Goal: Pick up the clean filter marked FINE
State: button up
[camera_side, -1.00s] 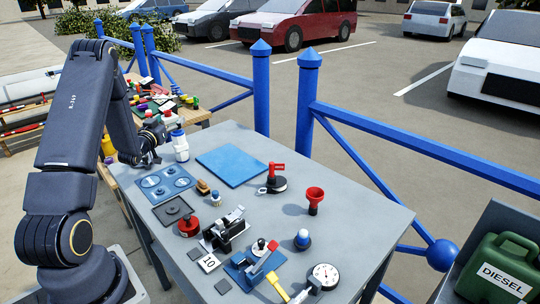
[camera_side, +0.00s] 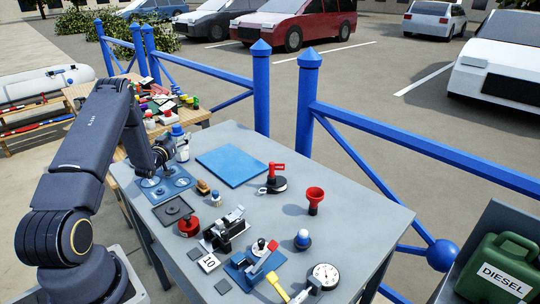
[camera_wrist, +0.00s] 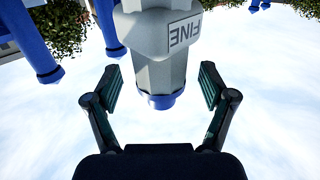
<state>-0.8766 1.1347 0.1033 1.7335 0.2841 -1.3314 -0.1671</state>
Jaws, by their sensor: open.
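The filter marked FINE (camera_wrist: 160,45) is a white, faceted body with a blue end cap, and its label appears upside down in the wrist view. In the side view the white, blue-capped filter (camera_side: 182,150) stands upright at the table's far left corner. My gripper (camera_wrist: 160,80) is open, with one finger on each side of the filter and visible gaps on both sides. In the side view my gripper (camera_side: 164,153) is low, just left of the filter, and its fingers are hard to make out.
A blue plate with round recesses (camera_side: 163,186) lies below my gripper. A blue mat (camera_side: 231,166) lies to the right. A blue railing (camera_side: 262,95) runs behind the table.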

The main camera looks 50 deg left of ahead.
jog(key=shift+w+a, duration=0.4)
jog(key=shift+w, duration=0.15)
jog(key=c, duration=1.3)
